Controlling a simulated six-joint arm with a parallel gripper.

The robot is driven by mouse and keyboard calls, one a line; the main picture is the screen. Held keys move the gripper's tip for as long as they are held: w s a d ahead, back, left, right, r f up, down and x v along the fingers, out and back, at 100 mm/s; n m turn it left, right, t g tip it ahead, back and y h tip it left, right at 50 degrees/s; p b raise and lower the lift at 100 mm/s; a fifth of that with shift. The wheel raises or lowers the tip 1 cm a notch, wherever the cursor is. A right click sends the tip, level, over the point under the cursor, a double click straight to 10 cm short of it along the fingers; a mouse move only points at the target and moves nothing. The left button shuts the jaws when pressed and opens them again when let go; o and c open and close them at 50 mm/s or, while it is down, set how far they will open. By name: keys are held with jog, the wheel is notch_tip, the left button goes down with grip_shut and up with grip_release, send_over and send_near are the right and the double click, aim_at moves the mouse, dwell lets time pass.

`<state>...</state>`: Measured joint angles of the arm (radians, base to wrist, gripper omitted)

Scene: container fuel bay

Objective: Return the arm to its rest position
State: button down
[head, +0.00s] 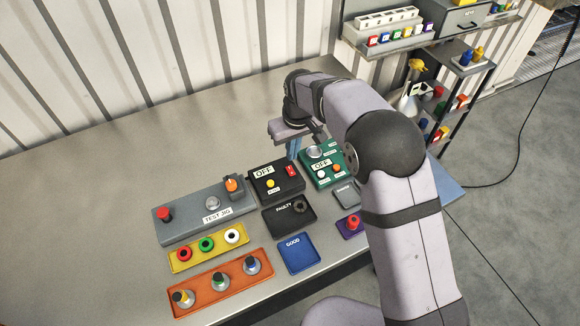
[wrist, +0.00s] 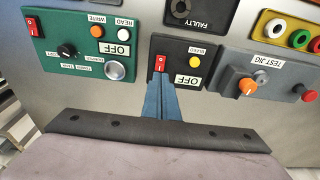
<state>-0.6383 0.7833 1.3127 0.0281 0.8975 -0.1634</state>
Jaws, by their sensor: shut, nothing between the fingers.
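My gripper (head: 294,153) hangs over the back of the black box (head: 268,194), which carries an OFF label, a red switch (head: 291,171) and a yellow button. In the wrist view, the two blue fingers of my gripper (wrist: 160,90) are together with nothing between them. Their tips show just by the red switch (wrist: 160,64); whether they touch it I cannot tell. My arm is bent, reaching over the table (head: 110,180) from the right.
The green box (head: 321,176) stands right of the black box, the grey test jig (head: 183,226) left. In front lie the faulty tray (head: 280,223), the good tray (head: 283,262), a yellow tray (head: 182,263) and an orange tray (head: 199,300). The table's left side is bare.

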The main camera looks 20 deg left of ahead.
dwell(0.5)
jog(key=shift+m+g+h, duration=0.6)
jog(key=shift+g, duration=0.1)
jog(key=s+d+f, duration=0.1)
jog(key=s+f, duration=0.1)
jog(key=s+d+f, duration=0.4)
jog(key=shift+s+f, duration=0.25)
jog(key=shift+f, duration=0.15)
jog(key=shift+m+g+h, duration=0.3)
jog(key=shift+g+h, duration=0.1)
jog(key=shift+g, duration=0.2)
jog(key=s+d, duration=0.4)
jog(key=s+d+f, duration=0.1)
jog(key=s, duration=0.1)
jog(key=shift+s+d, duration=0.1)
jog(key=shift+d, duration=0.3)
jog(key=s+d+r+m+b, duration=0.1)
jog(key=s+d+r+m, duration=0.1)
jog(key=s+d, duration=0.55)
jog(key=s+d+r+m, duration=0.25)
jog(key=s+d, duration=0.25)
jog(key=d, duration=0.5)
jog(key=w+d+r+m+t+b, duration=0.1)
jog(key=w+d+r+m, duration=0.1)
jog(key=w+d+r, duration=0.1)
jog(key=shift+w+d+r+m+y, duration=0.15)
jog(key=shift+d+r+m+y, duration=0.25)
jog(key=shift+d, duration=0.65)
